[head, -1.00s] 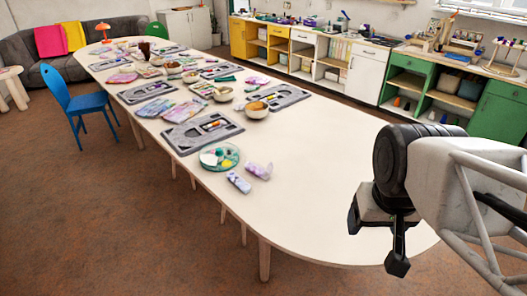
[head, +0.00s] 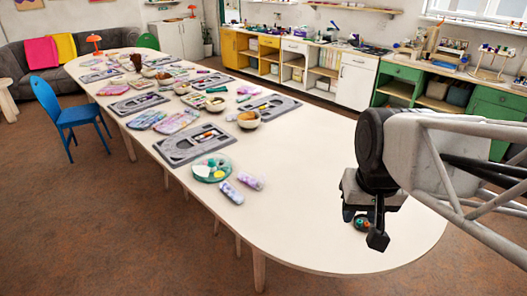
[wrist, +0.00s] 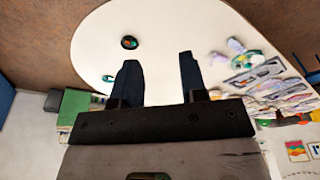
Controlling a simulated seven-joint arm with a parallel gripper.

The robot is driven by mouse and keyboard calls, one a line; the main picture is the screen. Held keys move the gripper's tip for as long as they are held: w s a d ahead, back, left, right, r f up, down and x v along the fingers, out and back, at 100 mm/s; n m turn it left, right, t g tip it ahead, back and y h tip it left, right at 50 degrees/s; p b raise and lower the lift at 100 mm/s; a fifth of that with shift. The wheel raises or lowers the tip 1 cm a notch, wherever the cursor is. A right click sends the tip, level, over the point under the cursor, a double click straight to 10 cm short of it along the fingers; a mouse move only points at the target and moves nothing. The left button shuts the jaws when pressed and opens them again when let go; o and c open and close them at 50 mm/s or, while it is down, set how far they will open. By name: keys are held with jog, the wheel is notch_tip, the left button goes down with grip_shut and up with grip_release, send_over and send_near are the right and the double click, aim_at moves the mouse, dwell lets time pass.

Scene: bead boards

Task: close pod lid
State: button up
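A small dark, rounded pod (wrist: 129,42) with teal and orange in it lies on the white table in the wrist view. It looks open, but it is too small to make out the lid for sure. A second small teal piece (wrist: 108,78) shows beside my left finger, partly hidden by it. My gripper (wrist: 157,58) is open and empty, its two fingers wide apart over the table. In the head view the pod (head: 361,222) shows just behind my gripper's fingers, partly covered by them, near the rounded table end.
A blue chair (head: 65,112) stands at the left.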

jog(key=w+a+r+m+g+y, duration=0.1)
jog(key=w+a+m, duration=0.15)
jog(key=w, duration=1.45)
jog(key=m+g+y, duration=0.2)
jog(key=m+g, duration=0.3)
send_over(263, 178)
jog(key=w+d, duration=0.3)
jog(key=w, duration=0.1)
notch_tip(263, 178, down, 27)
jog(key=shift+s+a+r, duration=0.1)
jog(key=shift+s+r, duration=0.05)
jog(key=shift+x, duration=3.9)
jog(key=shift+c, duration=0.3)
grip_shut()
